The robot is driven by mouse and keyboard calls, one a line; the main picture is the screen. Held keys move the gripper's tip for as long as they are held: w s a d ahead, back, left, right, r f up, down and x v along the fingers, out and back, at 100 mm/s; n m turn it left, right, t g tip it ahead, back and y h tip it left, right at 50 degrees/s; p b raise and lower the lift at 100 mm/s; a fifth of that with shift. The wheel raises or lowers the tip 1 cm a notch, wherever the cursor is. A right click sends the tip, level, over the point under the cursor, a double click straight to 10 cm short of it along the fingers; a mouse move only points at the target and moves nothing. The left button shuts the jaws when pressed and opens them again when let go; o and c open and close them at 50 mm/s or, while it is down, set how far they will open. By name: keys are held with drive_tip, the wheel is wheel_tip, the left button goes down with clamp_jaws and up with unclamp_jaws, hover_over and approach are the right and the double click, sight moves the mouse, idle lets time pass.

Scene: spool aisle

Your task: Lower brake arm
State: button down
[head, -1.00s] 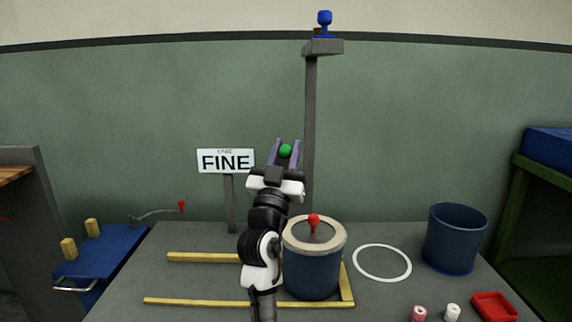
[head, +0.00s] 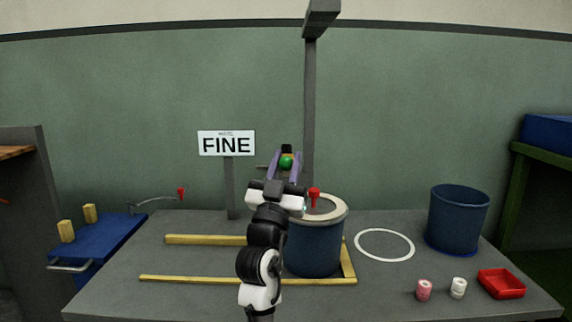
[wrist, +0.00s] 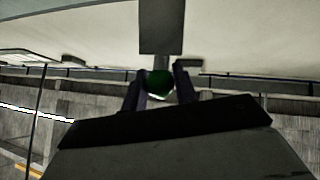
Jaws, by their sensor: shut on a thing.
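My gripper (head: 286,164) is shut on a green ball-shaped knob (head: 286,162), which shows between its purple fingers. The same knob shows in the wrist view (wrist: 158,84), with the two fingers at its sides. A short grey bar end shows just left of the fingers; the rest of any brake arm behind my gripper is hidden, so I cannot tell its angle. The gripper is up in front of the green wall, left of the tall grey post (head: 309,110). A blue drum (head: 314,250) with a pale rim stands below and right, a red knob (head: 314,195) above its top.
A FINE sign (head: 226,143) stands left of my gripper. Yellow rails (head: 200,280) lie on the grey table. A white ring (head: 385,232), a blue bin (head: 458,220), two small spools and a red tray (head: 501,283) are at right. A blue cart (head: 95,240) stands at left.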

drive_tip(key=shift+f, duration=0.15)
drive_tip(key=c, duration=1.1)
unclamp_jaws()
drive_tip(key=shift+c, duration=0.2)
wheel_tip(320, 180, up, 20)
drive_tip(key=p, duration=0.6)
